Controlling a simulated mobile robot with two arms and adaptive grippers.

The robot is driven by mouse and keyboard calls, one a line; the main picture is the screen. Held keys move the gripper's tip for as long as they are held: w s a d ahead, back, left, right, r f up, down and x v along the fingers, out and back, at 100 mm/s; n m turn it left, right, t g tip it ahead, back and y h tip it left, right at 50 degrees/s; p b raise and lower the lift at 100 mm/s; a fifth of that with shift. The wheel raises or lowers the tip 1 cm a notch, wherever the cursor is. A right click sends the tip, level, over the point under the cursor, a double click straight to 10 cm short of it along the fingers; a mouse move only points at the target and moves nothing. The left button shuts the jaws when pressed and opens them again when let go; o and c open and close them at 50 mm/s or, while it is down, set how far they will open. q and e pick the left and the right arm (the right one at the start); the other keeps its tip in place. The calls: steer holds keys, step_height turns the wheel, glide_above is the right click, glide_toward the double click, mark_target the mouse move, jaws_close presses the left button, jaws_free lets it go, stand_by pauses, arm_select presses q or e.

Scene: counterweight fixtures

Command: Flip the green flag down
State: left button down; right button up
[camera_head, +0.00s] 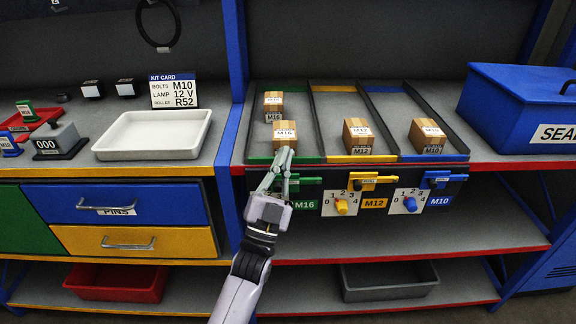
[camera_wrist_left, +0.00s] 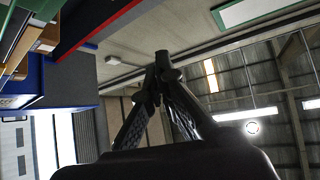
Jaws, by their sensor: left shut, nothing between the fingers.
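The green flag (camera_head: 307,181) is a flat green bar at the front of the M16 lane, lying roughly level and pointing right. Its left part is hidden behind my left gripper. My left gripper (camera_head: 284,156) is shut and empty, with its fingers pointing up across the front edge of the M16 lane. Whether it touches the flag cannot be told. In the left wrist view its closed fingertips (camera_wrist_left: 161,62) show against the ceiling, and the green flag cannot be made out there. My right gripper is out of view.
A yellow flag (camera_head: 374,179) and a blue flag (camera_head: 437,181) sit to the right, above numbered dials. An M16 carton (camera_head: 284,131) stands just behind my left fingertips. A blue box (camera_head: 514,103) stands at the right, a white tray (camera_head: 155,154) at the left.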

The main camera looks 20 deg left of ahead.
arm_select(q)
steer(key=s+d+f+b, duration=0.3)
steer(key=s+d+f, duration=0.2)
steer(key=s+f, duration=0.1)
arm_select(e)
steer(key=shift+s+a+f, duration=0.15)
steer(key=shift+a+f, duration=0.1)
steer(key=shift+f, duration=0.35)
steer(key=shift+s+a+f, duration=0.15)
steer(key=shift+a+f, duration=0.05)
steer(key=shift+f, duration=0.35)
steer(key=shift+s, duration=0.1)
